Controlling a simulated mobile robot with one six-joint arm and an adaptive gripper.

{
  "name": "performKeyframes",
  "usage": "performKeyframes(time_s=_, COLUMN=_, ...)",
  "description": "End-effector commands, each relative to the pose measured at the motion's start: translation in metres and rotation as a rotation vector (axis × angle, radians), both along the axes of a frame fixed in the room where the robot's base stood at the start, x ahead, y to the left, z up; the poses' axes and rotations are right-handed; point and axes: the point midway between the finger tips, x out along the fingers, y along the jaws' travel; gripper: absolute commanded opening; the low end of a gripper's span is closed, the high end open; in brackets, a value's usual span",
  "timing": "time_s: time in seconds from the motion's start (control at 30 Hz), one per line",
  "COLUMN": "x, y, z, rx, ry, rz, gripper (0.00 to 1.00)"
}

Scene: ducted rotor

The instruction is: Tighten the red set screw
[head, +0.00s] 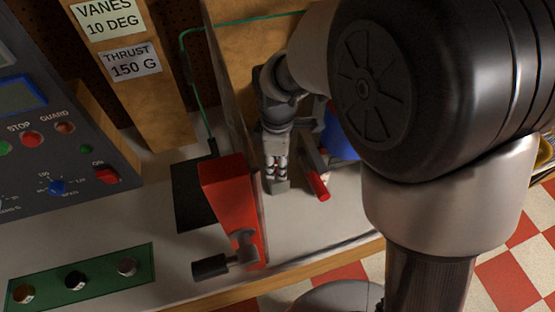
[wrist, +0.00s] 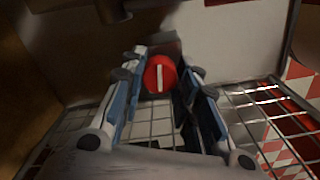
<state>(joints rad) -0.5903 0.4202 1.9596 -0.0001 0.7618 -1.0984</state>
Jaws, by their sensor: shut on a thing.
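The red set screw (wrist: 160,74) shows in the wrist view as a round red head with a pale line running nearly upright across its face. My gripper (wrist: 164,88) has one finger on each side of the head and is shut on it. In the head view my gripper (head: 277,182) points down beside the wooden panel, behind the red block. The screw itself cannot be made out there, as my fingers and arm hide that spot.
A red block (head: 232,205) with a black-handled crank (head: 212,266) stands left of my gripper. A red-ended rod (head: 319,187) lies close on its right. Wire mesh (wrist: 262,112) lies around my fingers in the wrist view. A control panel (head: 50,130) stands at the left.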

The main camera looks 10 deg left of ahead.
Motion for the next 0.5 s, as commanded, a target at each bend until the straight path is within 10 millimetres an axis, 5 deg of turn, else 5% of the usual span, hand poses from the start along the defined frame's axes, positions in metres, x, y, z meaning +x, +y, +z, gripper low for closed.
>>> performKeyframes(time_s=0.5, x=-0.0003, y=0.0000, z=0.0018, rx=-0.001, ry=0.001, rz=-0.479, gripper=0.05)
